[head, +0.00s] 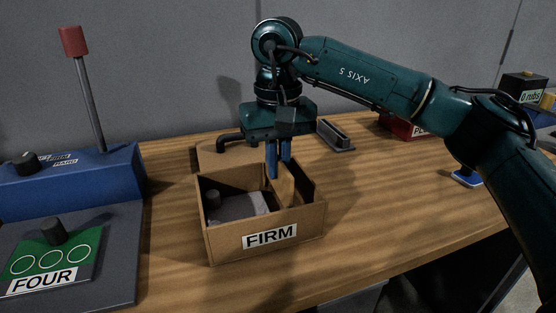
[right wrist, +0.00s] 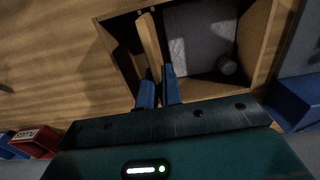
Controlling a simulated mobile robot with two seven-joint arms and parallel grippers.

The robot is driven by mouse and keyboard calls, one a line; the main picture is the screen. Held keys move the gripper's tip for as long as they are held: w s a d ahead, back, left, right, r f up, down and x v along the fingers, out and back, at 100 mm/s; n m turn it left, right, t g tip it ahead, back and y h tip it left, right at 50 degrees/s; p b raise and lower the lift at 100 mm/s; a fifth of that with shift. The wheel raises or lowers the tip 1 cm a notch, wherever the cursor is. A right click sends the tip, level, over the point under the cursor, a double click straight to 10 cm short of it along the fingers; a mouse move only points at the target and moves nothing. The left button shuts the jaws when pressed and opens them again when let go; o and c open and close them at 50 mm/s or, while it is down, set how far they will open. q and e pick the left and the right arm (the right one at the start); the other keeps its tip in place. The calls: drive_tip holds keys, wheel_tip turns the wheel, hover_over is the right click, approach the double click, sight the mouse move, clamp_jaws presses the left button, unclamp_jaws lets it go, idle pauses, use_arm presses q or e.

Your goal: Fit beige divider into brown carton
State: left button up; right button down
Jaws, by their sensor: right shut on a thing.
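The brown carton (head: 228,240) stands open-topped on the wooden bench, with a FIRM label on its front. The beige divider (head: 285,188) is a narrow upright board within the carton's opening, right of its middle. My right gripper (head: 279,168) points down over the carton, its blue fingers shut on the divider's upper part. In the right wrist view the divider (right wrist: 149,42) runs across the opening from the fingers (right wrist: 158,90), near one side wall of the carton (right wrist: 262,38). The divider's lower edge is hidden, so I cannot tell if it is seated. My left gripper is out of view.
A grey block (head: 238,207) with a dark knob lies in the carton's left part. A blue console (head: 70,182) with a red-topped lever stands left, near a green FOUR panel (head: 55,258). A grey holder (head: 334,136) stands behind right. Bare bench lies right of the carton.

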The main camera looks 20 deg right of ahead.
sight(278, 187)
drive_tip(key=shift+f+b, duration=0.8)
drive_tip(key=shift+f, duration=0.45)
idle(0.8)
drive_tip(key=shift+f+b, duration=0.9)
drive_tip(key=shift+f, duration=0.55)
idle(1.0)
drive_tip(key=c, duration=1.5)
unclamp_jaws()
